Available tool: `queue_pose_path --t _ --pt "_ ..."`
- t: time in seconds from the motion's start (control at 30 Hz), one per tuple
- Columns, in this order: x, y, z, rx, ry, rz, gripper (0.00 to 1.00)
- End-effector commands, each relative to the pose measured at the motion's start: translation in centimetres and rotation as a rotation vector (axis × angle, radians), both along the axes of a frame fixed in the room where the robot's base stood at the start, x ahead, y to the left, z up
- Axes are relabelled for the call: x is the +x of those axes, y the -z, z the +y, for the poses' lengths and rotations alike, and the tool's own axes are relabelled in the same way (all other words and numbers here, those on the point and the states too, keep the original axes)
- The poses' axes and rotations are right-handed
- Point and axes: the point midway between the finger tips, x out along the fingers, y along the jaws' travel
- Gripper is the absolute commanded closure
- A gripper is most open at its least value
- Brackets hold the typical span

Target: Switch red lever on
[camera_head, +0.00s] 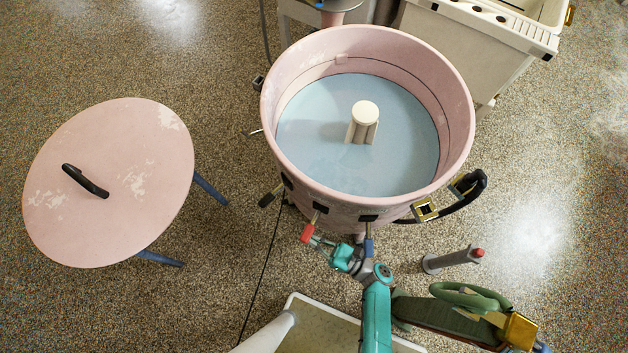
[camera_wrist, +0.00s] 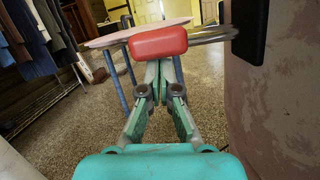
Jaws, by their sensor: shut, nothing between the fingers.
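The pink washer tub (camera_head: 285,165) has a row of levers on its near outer side. The red lever (camera_head: 308,233) sticks out from a black slot in the tub wall on a metal rod. In the wrist view its red handle (camera_wrist: 158,42) is large and close, with the rod running right to a black plate. My gripper (camera_head: 316,241) is shut and empty, just right of the red handle in the head view. In the wrist view my gripper (camera_wrist: 163,68) has its fingertips right at the handle's lower edge; I cannot tell whether they touch.
A black lever (camera_head: 269,196) is left of the red one, and a blue lever (camera_head: 369,245) is to its right, close to my arm. A pink round lid (camera_head: 110,190) on blue legs stands at left. A black hose (camera_head: 468,195) loops at right. Floor shows between lid and tub.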

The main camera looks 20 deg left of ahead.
Motion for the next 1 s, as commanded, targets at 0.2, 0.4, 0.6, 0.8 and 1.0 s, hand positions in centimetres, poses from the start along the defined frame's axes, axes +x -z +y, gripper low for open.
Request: queue_pose_path --t 0.2,0.4,0.6,0.8,1.0 --pt "-0.4 -1.4 0.0 0.005 0.001 0.101 1.00" --pt "-0.5 -2.3 0.0 0.007 0.000 0.142 1.00" --pt "-0.5 -2.9 0.0 0.010 0.000 0.202 1.00" --pt "-0.5 -3.0 0.0 0.011 0.001 0.222 1.00" --pt "-0.4 -3.1 0.0 0.013 0.001 0.223 1.00"
